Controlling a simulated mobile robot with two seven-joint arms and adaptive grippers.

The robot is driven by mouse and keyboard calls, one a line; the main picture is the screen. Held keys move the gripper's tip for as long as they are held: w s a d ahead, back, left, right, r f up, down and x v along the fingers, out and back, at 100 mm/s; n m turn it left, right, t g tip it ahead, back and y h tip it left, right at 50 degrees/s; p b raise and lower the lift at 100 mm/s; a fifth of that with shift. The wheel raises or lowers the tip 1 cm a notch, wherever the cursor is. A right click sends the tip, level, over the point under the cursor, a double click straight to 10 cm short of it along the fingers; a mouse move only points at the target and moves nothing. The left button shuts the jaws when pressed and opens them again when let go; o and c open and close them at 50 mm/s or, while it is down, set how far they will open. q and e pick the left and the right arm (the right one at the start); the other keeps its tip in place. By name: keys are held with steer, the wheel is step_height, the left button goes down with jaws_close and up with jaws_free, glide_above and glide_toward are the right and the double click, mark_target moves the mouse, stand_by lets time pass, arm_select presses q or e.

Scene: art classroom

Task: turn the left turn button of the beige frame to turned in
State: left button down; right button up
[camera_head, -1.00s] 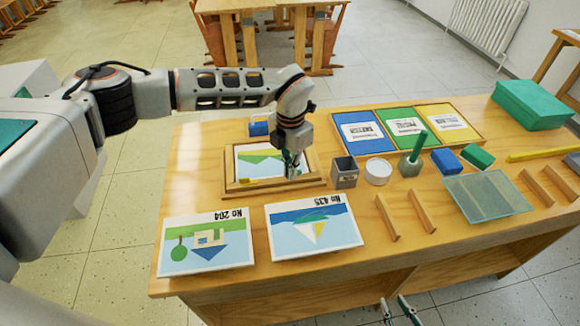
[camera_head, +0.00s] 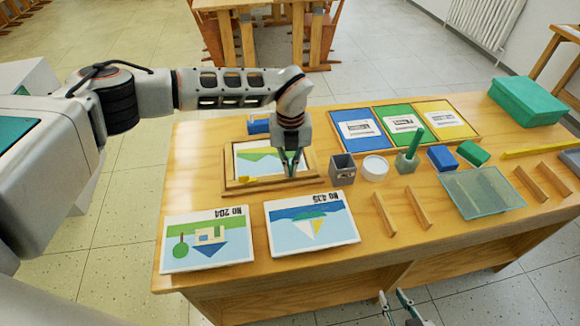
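The beige frame (camera_head: 230,187) lies on the table with a green, white and blue picture (camera_head: 256,160) in it. A small yellow piece (camera_head: 246,179), perhaps a turn button, shows at its near left edge. My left gripper (camera_head: 290,170) points down over the right part of the frame and hides some of it. Its fingertips are small here, and whether they are apart or touch something is unclear. My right gripper (camera_head: 402,305) is at the bottom edge, below the table front, with its fingers apart and nothing between them.
Two picture cards, No 204 (camera_head: 207,262) and No 435 (camera_head: 312,241), lie in front of the frame. A grey cup (camera_head: 342,172) and a white round dish (camera_head: 375,170) stand close to its right. A blue block (camera_head: 258,126) is behind it. Wooden strips (camera_head: 384,214) lie further right.

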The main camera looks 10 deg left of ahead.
arm_select(q)
steer(key=shift+n, duration=0.7)
steer(key=c, duration=2.3)
jaws_free()
step_height(320, 180, up, 12)
steer(key=shift+r, duration=0.1)
steer(key=shift+s, duration=0.1)
